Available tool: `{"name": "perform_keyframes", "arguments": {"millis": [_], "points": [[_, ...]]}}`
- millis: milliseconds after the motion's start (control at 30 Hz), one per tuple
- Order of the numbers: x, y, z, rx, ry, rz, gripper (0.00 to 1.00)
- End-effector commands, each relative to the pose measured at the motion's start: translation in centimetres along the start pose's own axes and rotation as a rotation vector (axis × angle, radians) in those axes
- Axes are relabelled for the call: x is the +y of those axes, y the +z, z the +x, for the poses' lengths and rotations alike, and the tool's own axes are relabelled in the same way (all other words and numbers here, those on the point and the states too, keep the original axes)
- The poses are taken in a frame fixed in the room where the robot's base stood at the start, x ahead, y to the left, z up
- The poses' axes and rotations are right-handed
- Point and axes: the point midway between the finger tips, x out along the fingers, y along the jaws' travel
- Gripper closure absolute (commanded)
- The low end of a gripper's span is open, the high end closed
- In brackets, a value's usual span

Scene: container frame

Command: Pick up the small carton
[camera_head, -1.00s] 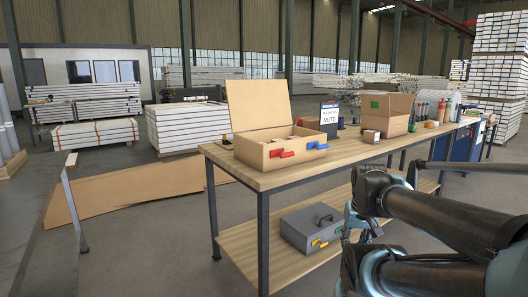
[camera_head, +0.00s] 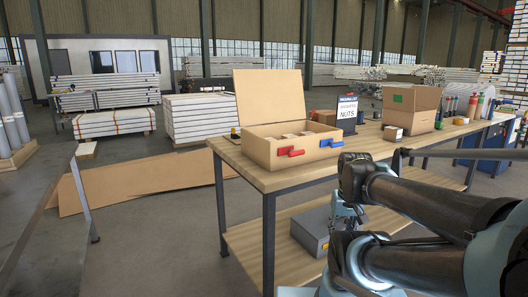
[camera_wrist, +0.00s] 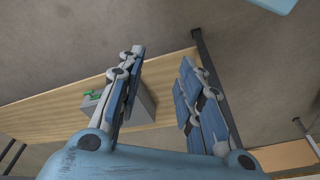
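A small brown carton (camera_head: 393,133) stands on the wooden workbench top (camera_head: 275,178), just in front of a larger open cardboard box (camera_head: 412,108). It is not visible in the wrist view. My gripper (camera_head: 345,212) is below the bench-top level in the head view, in front of the bench and well apart from the carton, partly hidden by my arm. In the wrist view my gripper (camera_wrist: 163,58) is open, with nothing between its two fingers.
An open wooden case (camera_head: 262,151) with red and blue latches stands at the bench's near left end. A NUTS sign (camera_head: 348,108) stands behind. A grey case (camera_head: 312,230) is on the lower shelf (camera_head: 262,250). Bottles and cans stand farther right.

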Motion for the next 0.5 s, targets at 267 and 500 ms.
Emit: {"name": "perform_keyframes", "arguments": {"millis": [267,500], "points": [[0.0,0.0,0.0,0.0,0.0,-0.001,0.53],[-0.8,-2.9,-3.6,0.028,-0.014,-0.047,0.28]]}}
